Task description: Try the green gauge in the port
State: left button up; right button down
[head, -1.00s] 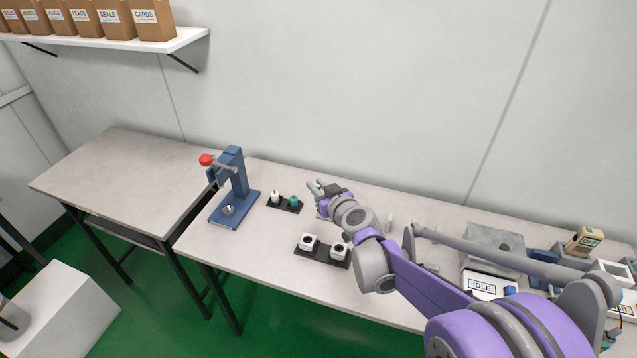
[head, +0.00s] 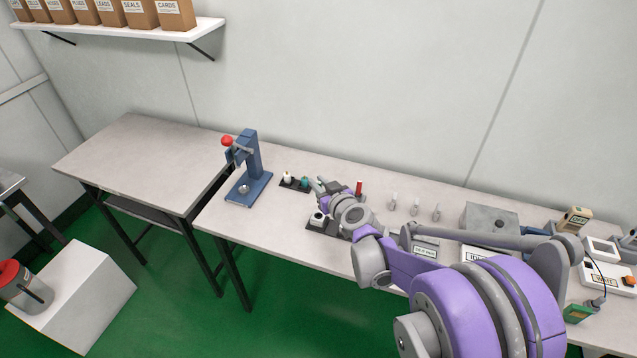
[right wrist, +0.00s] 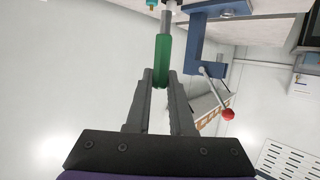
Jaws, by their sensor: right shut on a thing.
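The green gauge (right wrist: 163,62) is between the fingertips of my right gripper (right wrist: 161,80) in the right wrist view, with a grey metal shaft beyond its green handle. In the head view my right gripper (head: 322,186) is over the bench, just behind a white block (head: 317,218) with a round dark opening, on a black base. I cannot tell whether the shaft touches anything; its end meets a pale piece at the picture's top edge. My arm hides the base's right part, and the green gauge is not discernible in the head view. My left gripper is out of view.
A blue press (head: 250,168) with a red knob stands left of the gripper. A small black holder (head: 293,184) bears white and teal pieces. A red upright piece (head: 359,187) and several pale pegs (head: 415,206) stand right. A grey box (head: 490,217) is farther right.

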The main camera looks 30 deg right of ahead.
jog(key=shift+r, duration=0.1)
jog(key=shift+f+b, duration=1.3)
jog(key=shift+f, duration=1.2)
jog(key=shift+f+b, duration=0.6)
jog(key=shift+f, duration=0.65)
dwell(0.5)
jog(key=shift+r, duration=0.1)
dwell(0.6)
jog(key=shift+r+p, duration=2.65)
jog(key=shift+r, duration=0.5)
